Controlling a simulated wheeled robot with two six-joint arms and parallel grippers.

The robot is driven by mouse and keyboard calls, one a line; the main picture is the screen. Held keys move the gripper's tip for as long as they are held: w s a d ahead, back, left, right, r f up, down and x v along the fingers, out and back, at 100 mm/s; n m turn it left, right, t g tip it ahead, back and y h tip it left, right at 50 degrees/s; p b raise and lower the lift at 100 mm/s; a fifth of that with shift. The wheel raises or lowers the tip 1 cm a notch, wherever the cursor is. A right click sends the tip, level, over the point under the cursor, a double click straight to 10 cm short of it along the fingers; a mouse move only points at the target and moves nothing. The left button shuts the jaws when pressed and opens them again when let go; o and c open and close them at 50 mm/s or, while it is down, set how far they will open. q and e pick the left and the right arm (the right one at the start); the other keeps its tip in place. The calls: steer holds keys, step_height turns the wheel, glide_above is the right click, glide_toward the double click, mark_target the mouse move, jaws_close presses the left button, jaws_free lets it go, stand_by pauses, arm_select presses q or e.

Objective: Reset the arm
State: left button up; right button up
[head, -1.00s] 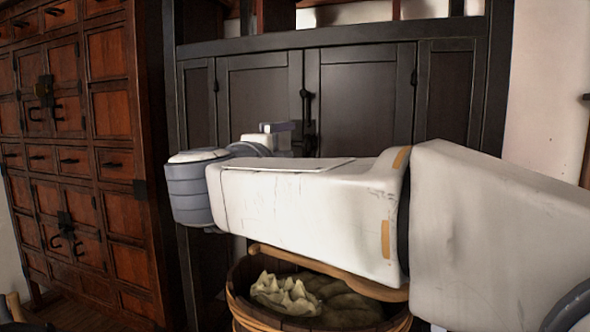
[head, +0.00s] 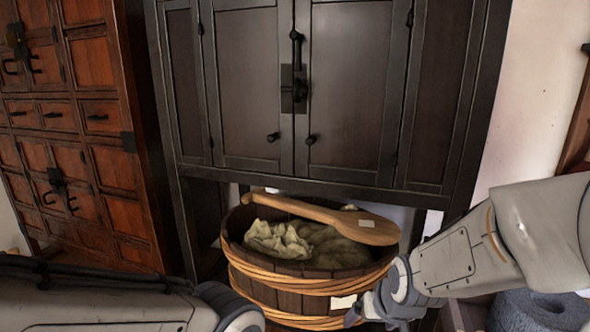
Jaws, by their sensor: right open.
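My right arm comes in from the right. Its gripper (head: 367,316) is open, low at the front right of a wooden tub (head: 300,284), with no object seen in it. I cannot tell whether it touches the tub. My left arm lies across the lower left corner, and its gripper is not in view. The tub is bound with pale hoops and holds crumpled pale cloth or sacking (head: 278,241). A wooden paddle (head: 366,227) lies across its top.
A dark cabinet (head: 345,95) with shut doors stands behind the tub. A red-brown chest of drawers (head: 90,125) stands at the left. A pale wall (head: 535,95) is at the right. A grey-blue rounded thing (head: 530,312) shows below my right arm, partly cut off.

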steer(key=s+d+f+g, duration=0.3)
steer(key=s, duration=0.4)
steer(key=s+a+r+n+g+p, duration=0.1)
steer(key=s+a+r+n+p, duration=0.1)
steer(key=s+a+r+n, duration=0.2)
steer(key=s+a+r+n+g+p, duration=0.1)
steer(key=s+a+r+n, duration=0.3)
steer(key=s+a, duration=0.5)
steer(key=shift+s+r+p, duration=0.3)
steer(key=shift+r+p, duration=0.3)
steer(key=shift+r, duration=0.2)
